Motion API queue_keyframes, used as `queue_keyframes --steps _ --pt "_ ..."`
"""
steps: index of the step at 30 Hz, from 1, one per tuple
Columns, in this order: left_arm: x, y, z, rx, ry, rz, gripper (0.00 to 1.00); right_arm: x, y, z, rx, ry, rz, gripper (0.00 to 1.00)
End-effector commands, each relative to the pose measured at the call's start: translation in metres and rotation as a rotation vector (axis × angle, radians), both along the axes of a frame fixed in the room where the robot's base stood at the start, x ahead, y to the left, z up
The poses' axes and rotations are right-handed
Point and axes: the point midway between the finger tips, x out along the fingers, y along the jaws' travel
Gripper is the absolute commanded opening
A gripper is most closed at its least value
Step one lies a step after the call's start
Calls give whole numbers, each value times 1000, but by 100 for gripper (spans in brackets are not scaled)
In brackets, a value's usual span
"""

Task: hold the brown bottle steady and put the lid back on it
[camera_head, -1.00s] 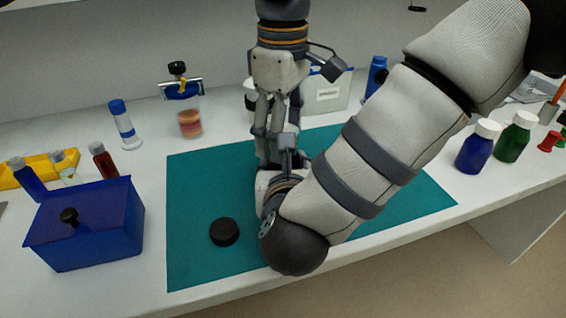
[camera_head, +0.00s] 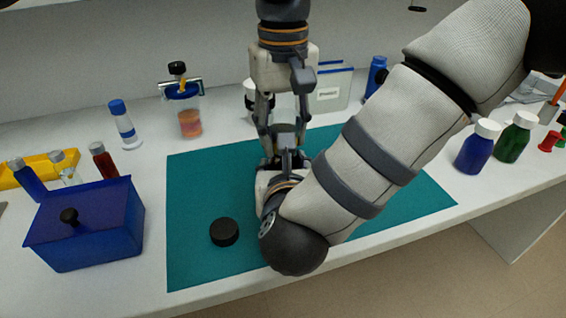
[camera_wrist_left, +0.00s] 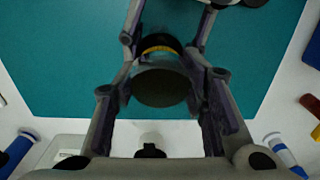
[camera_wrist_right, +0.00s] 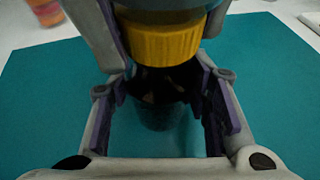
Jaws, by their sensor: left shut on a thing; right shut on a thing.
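My left gripper (camera_head: 285,135) points down above my right gripper (camera_head: 283,160) at the mat's middle. In the right wrist view, a yellow ribbed lid (camera_wrist_right: 165,43) is between the left fingers, directly above a dark brown bottle (camera_wrist_right: 160,88). The right fingers are shut on the bottle. In the left wrist view, a dark round top (camera_wrist_left: 160,88) is between the left fingers, with a yellow band just beyond it. The bottle looks upright. I cannot tell whether lid and bottle fully meet. In the head view my grippers mostly hide both.
A loose black disc-shaped cap (camera_head: 224,232) lies on the teal mat (camera_head: 200,190). A blue lidded box (camera_head: 90,225) stands at left. A beaker (camera_head: 189,122) and a white rack (camera_head: 333,92) stand behind. Blue (camera_head: 474,150) and green (camera_head: 513,140) bottles stand at right.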

Motion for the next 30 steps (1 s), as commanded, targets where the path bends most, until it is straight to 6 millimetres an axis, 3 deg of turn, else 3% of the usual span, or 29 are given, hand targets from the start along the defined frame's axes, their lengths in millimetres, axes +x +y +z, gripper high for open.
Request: queue_keyframes --steps 9,15,18,22,23,24,26,30 --pt "0 -1 -1 -1 4 -1199 5 0 0 0 0 1 0 0" --pt "-1 -1 -1 -1 5 -1841 5 0 0 0 0 1 0 0" --pt "-1 0 -1 1 7 -1988 5 0 0 -1 0 1 0 0" --pt "0 0 -1 1 7 -1981 5 0 0 -1 0 1 0 0" --pt "0 0 -1 2 7 -1981 45 0 0 -1 0 1 0 0" --pt "0 0 -1 2 7 -1980 54 0 0 -1 0 1 0 0" --pt "0 0 -1 2 7 -1980 63 0 0 -1 0 1 0 0" --pt "0 0 -1 2 7 -1979 63 0 0 -1 0 1 0 0"
